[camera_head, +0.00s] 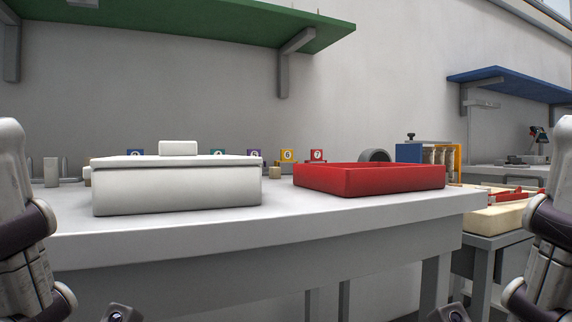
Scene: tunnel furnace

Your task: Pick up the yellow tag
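The yellow tag (288,156) stands upright at the back of the white table (370,209), between a purple tag (255,155) and a red tag (317,155). It is small in the view and seems to bear a number 6. Its lower part is partly hidden by a small beige block (275,172). My two arms show at the left and right edges, well in front of the table and apart from the tag. Only small wrist parts show at the bottom edge; the fingers of both grippers are out of view.
A white lidded box (178,194) stands front left on the table, and a red tray (395,180) front right. A gap lies between them. A green shelf (200,22) hangs above. A lower table (490,240) stands at the right.

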